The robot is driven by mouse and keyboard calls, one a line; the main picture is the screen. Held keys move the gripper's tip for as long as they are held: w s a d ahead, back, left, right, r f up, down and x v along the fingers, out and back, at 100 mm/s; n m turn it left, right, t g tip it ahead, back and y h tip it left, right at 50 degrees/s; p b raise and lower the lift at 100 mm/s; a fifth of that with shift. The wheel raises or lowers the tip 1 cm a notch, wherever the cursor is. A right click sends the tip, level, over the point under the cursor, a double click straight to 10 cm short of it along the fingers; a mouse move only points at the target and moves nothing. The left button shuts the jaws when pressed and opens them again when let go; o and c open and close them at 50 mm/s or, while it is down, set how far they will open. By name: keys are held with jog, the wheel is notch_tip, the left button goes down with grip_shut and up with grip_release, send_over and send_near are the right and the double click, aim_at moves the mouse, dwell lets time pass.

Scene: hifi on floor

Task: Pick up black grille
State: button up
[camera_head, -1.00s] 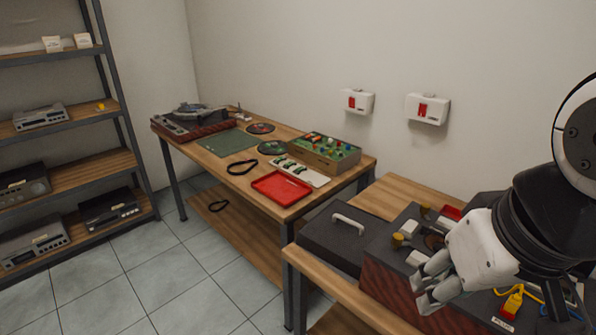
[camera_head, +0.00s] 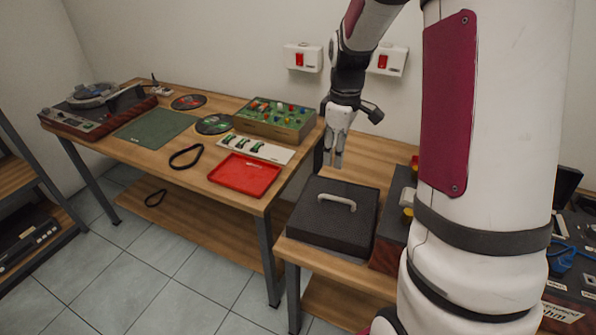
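The black grille (camera_head: 312,228) is a dark flat panel with a pale handle (camera_head: 338,201) on top. It lies at the left end of the near wooden bench, left of the wood-sided unit. My gripper (camera_head: 334,164) points down above the bench, just behind the grille in the picture and apart from its handle. Its two fingers show a narrow gap with nothing between them. My white arm hides much of the bench to the right.
A second table (camera_head: 255,206) on the left bears a red tray (camera_head: 244,176), a green component box (camera_head: 276,118) and a turntable (camera_head: 72,118). Two white wall boxes (camera_head: 303,58) hang behind. Bare bench top (camera_head: 374,160) shows behind the grille.

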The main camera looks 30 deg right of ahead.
jog(key=n, duration=0.1)
send_over(337, 198)
jog(key=d, duration=0.1)
notch_tip(337, 198, down, 6)
jog(key=r, duration=0.1)
jog(key=shift+g, duration=0.3)
notch_tip(337, 198, down, 8)
jog(key=shift+r, duration=0.25)
jog(key=f, duration=0.3)
jog(key=f+p, duration=0.1)
jog(key=f, duration=0.1)
jog(key=shift+s+a, duration=0.1)
jog(key=shift+a, duration=0.3)
jog(key=shift+f, duration=0.7)
jog(key=shift+c, duration=0.2)
grip_shut()
